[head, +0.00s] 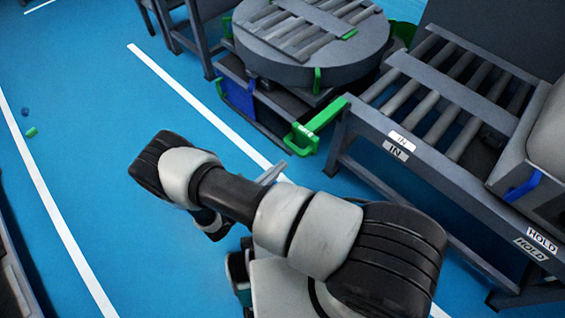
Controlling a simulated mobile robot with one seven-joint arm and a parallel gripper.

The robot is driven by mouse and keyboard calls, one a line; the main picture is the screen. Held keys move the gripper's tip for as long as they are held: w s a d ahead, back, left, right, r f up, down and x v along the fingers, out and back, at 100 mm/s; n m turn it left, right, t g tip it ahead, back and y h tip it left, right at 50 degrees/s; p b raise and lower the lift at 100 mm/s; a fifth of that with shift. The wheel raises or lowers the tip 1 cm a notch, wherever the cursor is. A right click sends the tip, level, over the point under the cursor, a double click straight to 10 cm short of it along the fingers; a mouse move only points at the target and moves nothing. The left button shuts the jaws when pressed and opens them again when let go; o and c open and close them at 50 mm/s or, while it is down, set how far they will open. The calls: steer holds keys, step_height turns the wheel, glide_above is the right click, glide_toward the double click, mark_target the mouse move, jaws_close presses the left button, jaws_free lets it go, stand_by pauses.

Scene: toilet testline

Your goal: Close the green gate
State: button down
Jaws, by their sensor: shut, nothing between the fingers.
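The green gate (325,116) is a bright green bar with a bracket-like end, at the left corner of the roller conveyor marked IN. It sticks out toward the turntable, over the gap between the two. My gripper (271,172) shows only as a grey tip poking out from behind my arm, below and left of the gate's bracket end. It is shut and empty, and looks apart from the gate. Most of the gripper is hidden by my arm.
The IN roller conveyor (398,161) stands right, with a blue part (522,188) near the HOLD label. A round turntable with rollers (312,70) stands behind the gate. The blue floor between white lines is open.

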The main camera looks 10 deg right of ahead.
mark_target(312, 140)
steer(key=b+x, duration=0.1)
steer(key=x, duration=1.1)
steer(key=shift+s, duration=0.1)
